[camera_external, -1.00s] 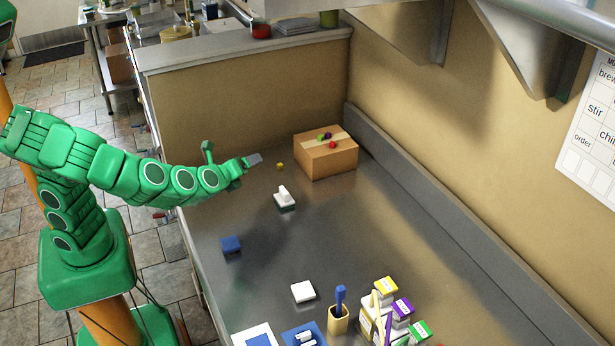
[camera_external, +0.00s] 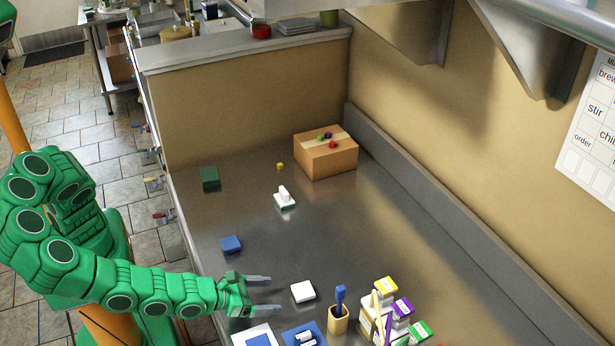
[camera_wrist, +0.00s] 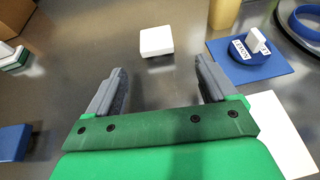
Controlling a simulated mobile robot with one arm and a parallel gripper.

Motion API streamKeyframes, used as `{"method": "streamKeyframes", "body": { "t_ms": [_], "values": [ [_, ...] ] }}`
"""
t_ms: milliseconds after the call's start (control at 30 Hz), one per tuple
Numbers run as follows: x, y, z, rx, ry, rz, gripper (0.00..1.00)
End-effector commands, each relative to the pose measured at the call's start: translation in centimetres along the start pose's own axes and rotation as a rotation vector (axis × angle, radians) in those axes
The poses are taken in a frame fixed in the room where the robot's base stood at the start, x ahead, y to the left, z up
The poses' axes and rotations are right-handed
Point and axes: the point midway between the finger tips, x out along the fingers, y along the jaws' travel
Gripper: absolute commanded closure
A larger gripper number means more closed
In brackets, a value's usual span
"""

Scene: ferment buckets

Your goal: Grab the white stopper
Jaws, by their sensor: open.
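A plain white square block (camera_external: 303,291), which looks like the white stopper, lies flat on the steel counter. In the wrist view the white block (camera_wrist: 156,40) lies ahead of the fingertips, roughly centred between them. My gripper (camera_external: 273,294) is open and empty, to the left of the block with a gap between them. Both spread fingers of my gripper (camera_wrist: 161,70) show in the wrist view. Another white piece with an upright knob (camera_external: 285,198) stands on a green-edged base farther back; I cannot tell whether it also counts as a stopper.
A blue block (camera_external: 231,244) and green block (camera_external: 210,177) lie left. A blue mat (camera_wrist: 277,72) holds a blue piece with a white top. A tan holder (camera_external: 338,320) and several labelled boxes (camera_external: 402,308) stand front right. A cardboard box (camera_external: 326,160) stands behind. The mid-counter is clear.

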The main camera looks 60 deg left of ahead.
Motion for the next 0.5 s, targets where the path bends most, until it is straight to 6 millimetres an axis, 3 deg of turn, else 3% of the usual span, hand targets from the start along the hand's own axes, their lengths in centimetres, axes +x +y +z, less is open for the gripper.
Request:
{"method": "streamKeyframes", "body": {
  "t_ms": [500],
  "values": [
    [3.4,0.3,-0.1,-0.005,-0.001,0.002,0.15]
  ]
}}
